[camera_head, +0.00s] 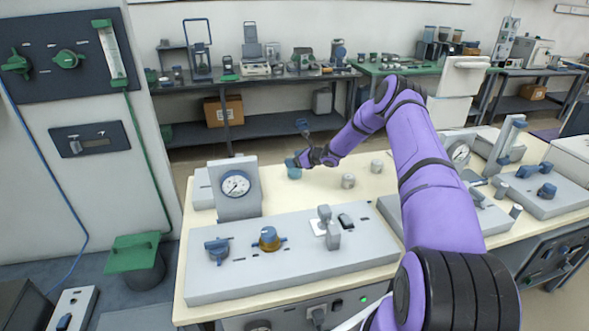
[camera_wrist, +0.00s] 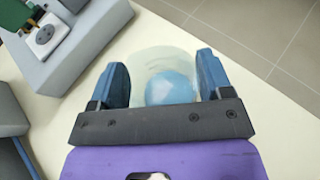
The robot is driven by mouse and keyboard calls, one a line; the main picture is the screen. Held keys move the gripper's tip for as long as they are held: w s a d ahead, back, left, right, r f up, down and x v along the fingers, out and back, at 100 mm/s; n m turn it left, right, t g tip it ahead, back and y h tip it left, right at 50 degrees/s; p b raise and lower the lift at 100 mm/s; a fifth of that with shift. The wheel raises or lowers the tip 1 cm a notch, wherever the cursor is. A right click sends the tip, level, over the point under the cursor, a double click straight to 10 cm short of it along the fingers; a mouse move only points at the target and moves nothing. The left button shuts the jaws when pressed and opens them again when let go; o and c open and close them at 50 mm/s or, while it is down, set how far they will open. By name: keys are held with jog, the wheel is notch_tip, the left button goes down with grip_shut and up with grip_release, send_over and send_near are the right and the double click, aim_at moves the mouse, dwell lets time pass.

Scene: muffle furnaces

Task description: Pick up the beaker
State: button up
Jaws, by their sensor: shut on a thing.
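The beaker (camera_wrist: 163,62) is a clear, pale vessel with a rounded blue patch in it. In the wrist view it sits between the two blue fingers of my gripper (camera_wrist: 162,78), which are closed on its sides. In the head view the beaker (camera_head: 293,169) shows as a small blue-teal shape at the far edge of the cream table, with my gripper (camera_head: 303,160) beside it. I cannot tell whether its base touches the table.
A grey gauge block (camera_head: 236,190) stands left of the beaker on the cream table (camera_head: 300,205). Two small metal cylinders, one nearer (camera_head: 348,181) and one farther (camera_head: 377,166), stand to the right. A long grey control panel (camera_head: 285,262) fills the near side. Tiled floor lies beyond the table edge.

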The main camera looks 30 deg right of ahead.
jog(key=shift+r, duration=0.55)
jog(key=s+a+r, duration=0.4)
jog(key=s+a, duration=0.4)
jog(key=s, duration=0.5)
jog(key=shift+s+a, duration=0.25)
jog(key=shift+a, duration=0.05)
